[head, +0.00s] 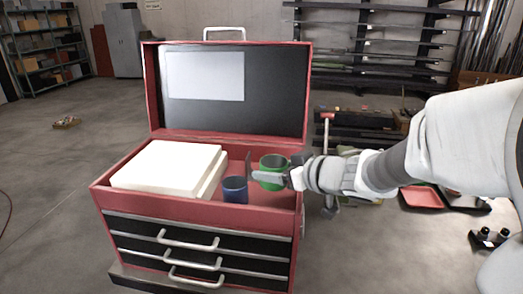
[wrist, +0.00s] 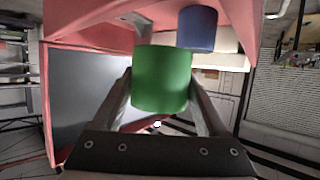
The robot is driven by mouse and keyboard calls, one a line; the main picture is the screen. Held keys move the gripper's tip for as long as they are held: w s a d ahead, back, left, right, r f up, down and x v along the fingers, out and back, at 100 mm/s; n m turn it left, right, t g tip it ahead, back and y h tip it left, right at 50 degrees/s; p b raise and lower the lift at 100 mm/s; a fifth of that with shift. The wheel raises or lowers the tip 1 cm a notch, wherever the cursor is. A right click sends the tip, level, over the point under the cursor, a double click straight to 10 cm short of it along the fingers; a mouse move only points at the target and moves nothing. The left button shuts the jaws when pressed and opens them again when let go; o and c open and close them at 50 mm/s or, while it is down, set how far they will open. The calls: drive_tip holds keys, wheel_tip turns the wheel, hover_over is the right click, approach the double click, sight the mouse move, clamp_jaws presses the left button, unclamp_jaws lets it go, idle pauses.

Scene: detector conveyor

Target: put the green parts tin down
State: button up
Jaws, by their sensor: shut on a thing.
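The green parts tin (head: 272,172) is a short open-topped cylinder, held upright. My gripper (head: 265,176) is shut on it, over the right part of the red tool chest's top compartment. The tin also shows in the wrist view (wrist: 162,78), between the two fingers of my gripper (wrist: 162,85). A blue tin (head: 235,189) stands in the compartment just left of and nearer than the green tin. It also shows in the wrist view (wrist: 197,28). I cannot tell whether the green tin's base touches the compartment floor.
The red tool chest (head: 103,198) has its lid (head: 276,95) raised at the back. A white stacked block (head: 165,168) fills the compartment's left side. The compartment's right front (head: 277,200) is bare. Steel racks and bars (head: 365,50) stand behind.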

sight(280, 187)
drive_tip(key=shift+f+b, duration=0.7)
drive_tip(key=shift+f, duration=1.3)
drive_tip(key=shift+f, duration=0.1)
drive_tip(key=shift+f, duration=0.4)
drive_tip(key=shift+f+b, duration=0.1)
drive_tip(key=shift+b, duration=0.2)
drive_tip(key=o, duration=1.3)
drive_tip(key=shift+r, duration=0.35)
drive_tip(key=p+v, duration=0.1)
drive_tip(key=v, duration=0.3)
drive_tip(key=p+v, duration=0.1)
drive_tip(key=v, duration=0.3)
drive_tip(key=p+v, duration=0.1)
drive_tip(key=v, duration=0.3)
drive_tip(key=shift+r, duration=0.35)
